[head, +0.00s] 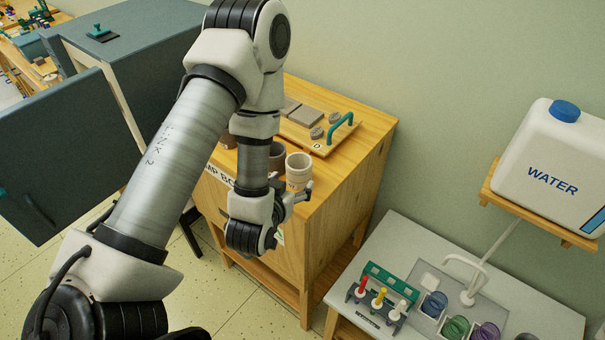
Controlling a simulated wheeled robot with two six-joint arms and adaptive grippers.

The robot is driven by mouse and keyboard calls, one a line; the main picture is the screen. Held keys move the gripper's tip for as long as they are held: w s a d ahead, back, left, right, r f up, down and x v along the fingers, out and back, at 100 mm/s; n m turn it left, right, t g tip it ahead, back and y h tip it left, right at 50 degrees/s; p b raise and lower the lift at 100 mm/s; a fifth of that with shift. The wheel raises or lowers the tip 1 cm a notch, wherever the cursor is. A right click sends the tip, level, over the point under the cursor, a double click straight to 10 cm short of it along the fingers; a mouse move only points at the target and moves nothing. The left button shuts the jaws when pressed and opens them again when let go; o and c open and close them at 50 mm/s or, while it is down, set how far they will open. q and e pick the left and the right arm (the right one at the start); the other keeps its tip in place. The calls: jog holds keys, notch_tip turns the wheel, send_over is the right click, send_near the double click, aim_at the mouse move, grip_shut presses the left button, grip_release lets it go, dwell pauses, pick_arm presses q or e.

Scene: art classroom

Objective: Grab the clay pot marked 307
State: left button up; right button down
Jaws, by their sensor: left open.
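Small clay pots stand on top of the wooden cabinet (352,170) in the head view. A pale pot (298,163) is nearest the front edge, and a darker brown pot (277,152) is partly hidden behind my arm. Another brown pot (228,141) shows only in part at the left of the arm. No number can be read on any pot. My left gripper (300,192) is open at the pale pot's near side, low against it. Whether the fingers touch the pot cannot be told. My right gripper is out of view.
A wooden board with a green handle (341,127) lies at the cabinet's back. A dark cabinet with an open door (60,158) stands left. At right are a sink counter (405,240) with a tool rack (380,293) and jars, and a water container (550,165) on a shelf.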

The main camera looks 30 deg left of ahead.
aim_at(295, 178)
pick_arm(q)
jog(key=shift+s+f+b, duration=0.15)
jog(key=shift+b, duration=0.5)
jog(key=shift+w+a+f+b, duration=0.3)
jog(key=shift+w+f+b, duration=0.3)
jog(key=shift+w+b, duration=0.15)
jog(key=shift+w+a+r+p, duration=0.1)
jog(key=shift+w+a+p, duration=0.1)
jog(key=shift+w+p, duration=0.25)
jog(key=shift+w+a+r+p, duration=0.15)
jog(key=shift+w+p, duration=0.2)
jog(key=shift+p, duration=0.2)
jog(key=x, duration=0.3)
jog(key=shift+s+f+p, duration=0.15)
jog(key=shift+f+p, duration=0.1)
jog(key=shift+p, duration=0.1)
jog(key=shift+s+d+r, duration=0.1)
jog(key=shift+s+d, duration=0.05)
jog(key=shift+s, duration=0.2)
jog(key=c, duration=1)
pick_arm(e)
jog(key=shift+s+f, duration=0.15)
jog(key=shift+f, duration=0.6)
